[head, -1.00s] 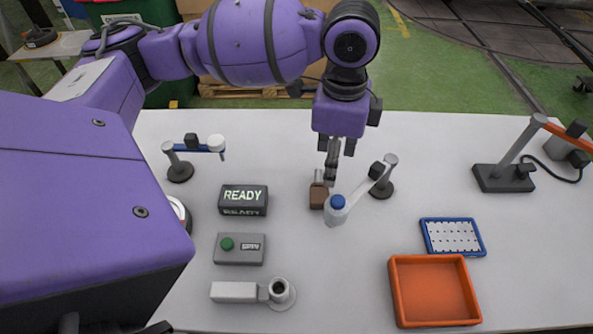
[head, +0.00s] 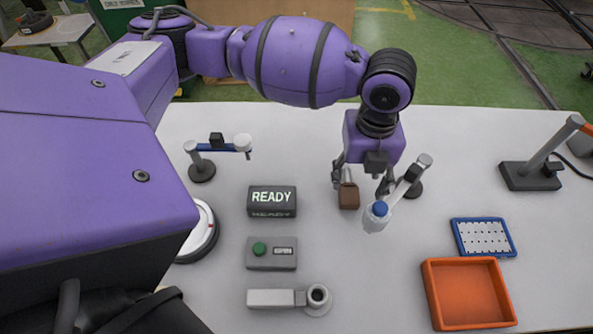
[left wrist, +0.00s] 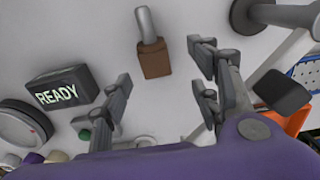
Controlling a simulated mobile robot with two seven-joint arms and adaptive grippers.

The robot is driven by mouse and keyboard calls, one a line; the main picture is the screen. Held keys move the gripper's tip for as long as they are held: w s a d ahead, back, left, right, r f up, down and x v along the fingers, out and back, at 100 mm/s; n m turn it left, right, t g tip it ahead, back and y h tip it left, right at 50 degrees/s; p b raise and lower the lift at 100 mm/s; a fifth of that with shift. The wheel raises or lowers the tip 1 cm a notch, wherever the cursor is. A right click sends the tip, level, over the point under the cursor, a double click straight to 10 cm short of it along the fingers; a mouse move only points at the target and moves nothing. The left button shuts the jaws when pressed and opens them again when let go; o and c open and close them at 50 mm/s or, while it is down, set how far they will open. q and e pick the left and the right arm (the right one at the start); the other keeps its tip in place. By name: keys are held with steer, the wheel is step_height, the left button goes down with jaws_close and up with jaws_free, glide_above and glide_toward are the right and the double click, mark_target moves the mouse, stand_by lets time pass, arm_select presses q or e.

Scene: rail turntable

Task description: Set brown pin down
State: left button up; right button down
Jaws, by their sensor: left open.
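The brown pin (head: 348,197), a brown block with a grey shaft, rests on the white table (head: 375,290) just right of the READY box. It shows whole in the left wrist view (left wrist: 154,60), and no finger appears to touch it. My left gripper (head: 362,180) is open over it, with fingers spread to both sides; in the left wrist view the fingers (left wrist: 160,75) stand wide apart and empty. My right gripper is not in view.
A post with a white arm and blue-capped end (head: 376,215) stands close right of the gripper. The READY box (head: 272,200), the green-button box (head: 271,253), a blue tray (head: 483,237) and an orange tray (head: 430,290) lie around. Bare table lies in the front middle.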

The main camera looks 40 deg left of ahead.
mark_target(350, 195)
arm_select(q)
steer(key=f, duration=0.5)
steer(key=shift+s+a+f, duration=0.15)
steer(key=shift+s+a, duration=0.1)
steer(key=shift+s, duration=0.05)
steer(key=shift+c, duration=0.5)
steer(key=shift+w, duration=0.1)
jaws_close()
